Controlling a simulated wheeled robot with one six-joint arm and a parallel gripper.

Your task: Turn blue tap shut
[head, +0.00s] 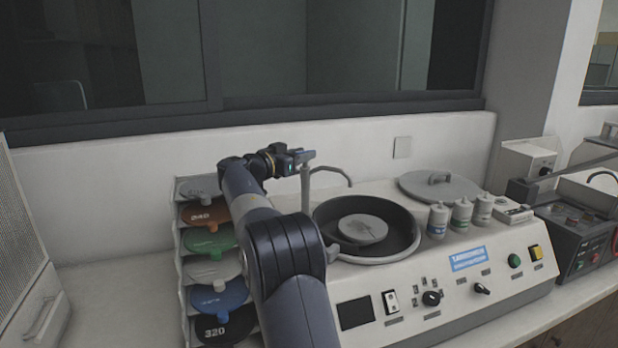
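A grey tap (306,186) stands at the back left of the polishing machine, beside its round bowl. Its thin spout (333,169) arches to the right over the bowl's rim. No blue part of the tap can be made out; the top of the post is partly covered by my gripper. My gripper (306,156) is at the top of the post, reaching in from the left. The fingers are small and dark here, so whether they touch the tap or are open or shut cannot be told.
The polishing machine (453,316) has a dark bowl (399,233) with a grey disc inside. A lid (439,187) and several white bottles (461,214) stand to the right. A rack of coloured discs (183,290) is left of my arm. A wall and window are close behind.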

